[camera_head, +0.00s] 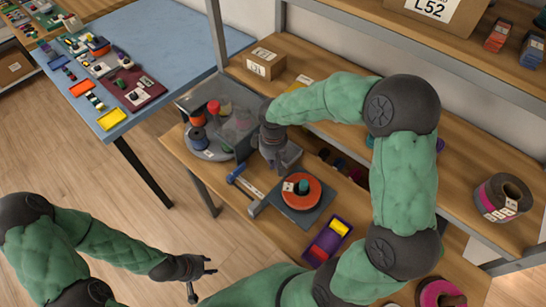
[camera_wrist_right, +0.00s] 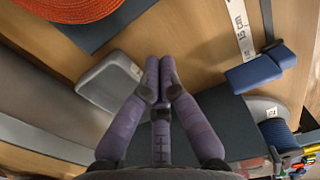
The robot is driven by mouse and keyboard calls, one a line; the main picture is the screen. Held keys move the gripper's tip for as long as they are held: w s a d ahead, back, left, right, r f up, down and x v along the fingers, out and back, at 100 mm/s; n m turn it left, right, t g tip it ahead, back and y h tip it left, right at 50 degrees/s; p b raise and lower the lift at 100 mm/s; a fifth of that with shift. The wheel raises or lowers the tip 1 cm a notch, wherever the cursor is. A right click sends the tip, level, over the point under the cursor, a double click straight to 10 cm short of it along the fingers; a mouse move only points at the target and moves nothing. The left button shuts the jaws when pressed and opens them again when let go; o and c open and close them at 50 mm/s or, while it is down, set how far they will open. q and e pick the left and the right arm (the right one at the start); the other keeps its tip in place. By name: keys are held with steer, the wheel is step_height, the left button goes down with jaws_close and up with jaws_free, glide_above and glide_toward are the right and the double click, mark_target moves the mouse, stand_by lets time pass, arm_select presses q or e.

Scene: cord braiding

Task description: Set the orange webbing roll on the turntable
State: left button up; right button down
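The orange webbing roll (camera_head: 313,195) lies flat on a dark square plate (camera_head: 305,217) on the wooden bench, with a teal piece at its middle. Its edge shows at the upper left of the right wrist view (camera_wrist_right: 65,8). A grey round base (camera_head: 222,152), apparently the turntable, stands left of it and carries a blue spool (camera_head: 198,139). My right gripper (camera_wrist_right: 158,62) has its fingertips together with nothing seen between them; it is between the roll and the round base, apart from the roll. My left gripper (camera_head: 203,279) has its fingers spread, empty, over the floor.
A blue-and-grey measuring tool (camera_head: 245,188) lies left of the roll. A purple tray (camera_head: 328,240) with yellow and red pieces is in front. Another roll (camera_head: 503,198) stands at the right. A shelf post (camera_head: 216,32) rises behind the round base. A blue table (camera_head: 175,35) is at the left.

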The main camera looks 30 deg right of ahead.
mark_target(282, 180)
step_height(282, 180, down, 2)
steer(key=shift+f, duration=0.2)
steer(key=shift+s+d+r+b, duration=0.1)
steer(key=shift+s+d+b, duration=0.15)
steer(key=shift+s, duration=0.35)
steer(key=shift+s+d+b, duration=0.2)
steer(key=shift+s, duration=0.4)
steer(key=shift+s+d+r+b, duration=0.1)
steer(key=shift+s+d+b, duration=0.15)
steer(key=shift+s, duration=0.45)
steer(key=shift+s+d+r+p, duration=0.1)
steer(key=shift+s+d+p, duration=0.2)
steer(key=shift+s, duration=0.5)
steer(key=shift+a, duration=0.1)
